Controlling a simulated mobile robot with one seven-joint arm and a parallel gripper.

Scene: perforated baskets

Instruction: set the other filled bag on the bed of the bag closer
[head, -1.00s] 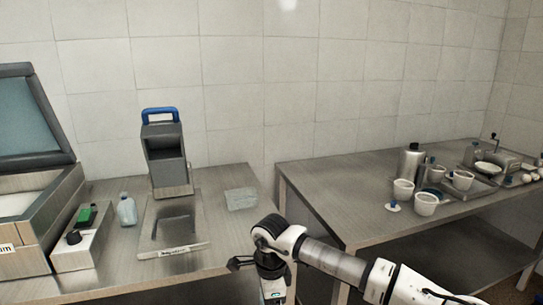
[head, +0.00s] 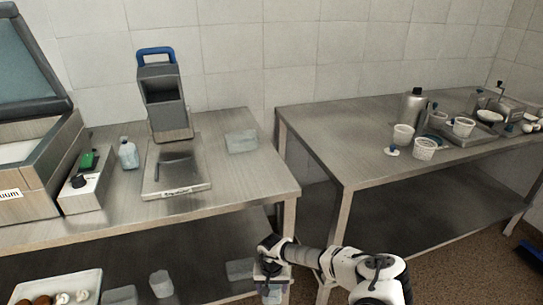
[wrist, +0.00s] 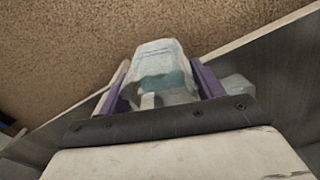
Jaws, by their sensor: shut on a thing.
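My gripper (head: 271,283) is in front of the left table, low and to the right of the bag closer. In the wrist view my gripper (wrist: 158,92) is shut on a pale, translucent filled bag (wrist: 162,62), with a finger on each side. The bag closer (head: 164,98) is a grey upright unit with a blue handle, standing at the back of the left table. Its flat metal bed (head: 190,177) extends forward with a label on the front edge, and no bag lies on it. Another pale bag (head: 241,141) lies on the tabletop right of the closer.
A vacuum machine (head: 35,155), a box with a green item (head: 88,185) and a bottle (head: 128,154) stand left of the bed. The lower shelf holds a mushroom tray (head: 80,281) and pale containers (head: 161,283). The right table (head: 330,140) holds cups and bottles.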

